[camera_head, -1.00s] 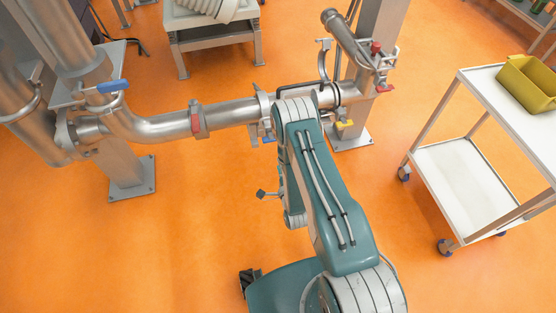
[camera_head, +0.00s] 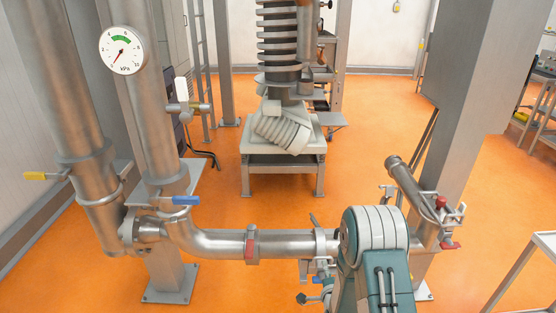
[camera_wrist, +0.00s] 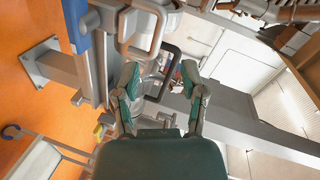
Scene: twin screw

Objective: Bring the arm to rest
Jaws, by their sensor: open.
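My arm (camera_head: 374,250) rises from the bottom of the head view, right of centre, with its teal and white elbow in front of the steel pipe. My gripper (camera_wrist: 162,82) shows in the wrist view with its two teal fingers spread apart and nothing held between them. Behind the fingers are a dark bent handle (camera_wrist: 170,72) and steel pipework; I cannot tell how far away they are. In the head view the gripper cannot be made out clearly near my arm.
Blue (camera_head: 185,201) and yellow (camera_head: 36,176) valve handles stick out at left. A post (camera_head: 480,130) and white cart (camera_head: 537,262) stand at right.

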